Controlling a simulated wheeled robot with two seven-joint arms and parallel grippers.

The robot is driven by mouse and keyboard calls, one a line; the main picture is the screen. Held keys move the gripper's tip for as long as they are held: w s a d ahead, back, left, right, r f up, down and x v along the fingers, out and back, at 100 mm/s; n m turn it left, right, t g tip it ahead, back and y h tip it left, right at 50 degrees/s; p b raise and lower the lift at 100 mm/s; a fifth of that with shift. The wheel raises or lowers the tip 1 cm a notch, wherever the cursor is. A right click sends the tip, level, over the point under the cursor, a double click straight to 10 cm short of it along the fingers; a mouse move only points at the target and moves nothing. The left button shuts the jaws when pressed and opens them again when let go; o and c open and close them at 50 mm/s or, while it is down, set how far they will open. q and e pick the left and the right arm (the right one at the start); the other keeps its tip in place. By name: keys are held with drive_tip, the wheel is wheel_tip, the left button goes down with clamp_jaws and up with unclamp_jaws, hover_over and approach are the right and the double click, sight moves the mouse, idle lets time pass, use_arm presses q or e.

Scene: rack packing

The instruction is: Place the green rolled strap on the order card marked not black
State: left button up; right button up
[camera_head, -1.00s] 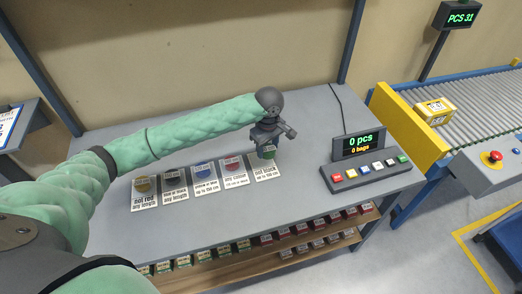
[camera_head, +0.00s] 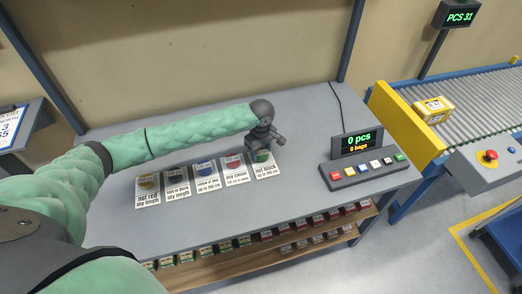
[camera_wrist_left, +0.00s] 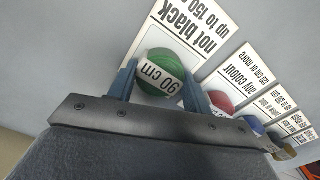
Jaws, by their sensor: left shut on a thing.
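The green rolled strap (camera_wrist_left: 158,62), with a white "90 cm" label, is between the two fingers of my left gripper (camera_wrist_left: 162,88). In the left wrist view it lies over the lower part of the order card marked not black (camera_wrist_left: 192,30). In the head view the strap (camera_head: 262,156) sits at the upper part of that card (camera_head: 267,171), the rightmost in the row, below my left gripper (camera_head: 259,150). I cannot tell whether it touches the card. My right gripper is out of view.
Order cards to the left hold a red strap (camera_head: 232,163), a blue strap (camera_head: 205,167) and a yellow strap (camera_head: 147,181); one more card (camera_head: 177,185) lies among them. A button console (camera_head: 364,168) stands right. A shelf below the front edge holds several labelled items.

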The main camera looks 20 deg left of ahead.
sight(261, 152)
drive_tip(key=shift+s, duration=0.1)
use_arm(q)
drive_tip(key=o, duration=1)
drive_tip(key=shift+f, duration=0.1)
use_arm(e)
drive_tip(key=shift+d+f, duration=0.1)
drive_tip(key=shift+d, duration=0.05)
use_arm(q)
drive_tip(key=shift+r, duration=0.3)
drive_tip(key=shift+r+b, duration=1.95)
drive_tip(key=shift+r, duration=3.85)
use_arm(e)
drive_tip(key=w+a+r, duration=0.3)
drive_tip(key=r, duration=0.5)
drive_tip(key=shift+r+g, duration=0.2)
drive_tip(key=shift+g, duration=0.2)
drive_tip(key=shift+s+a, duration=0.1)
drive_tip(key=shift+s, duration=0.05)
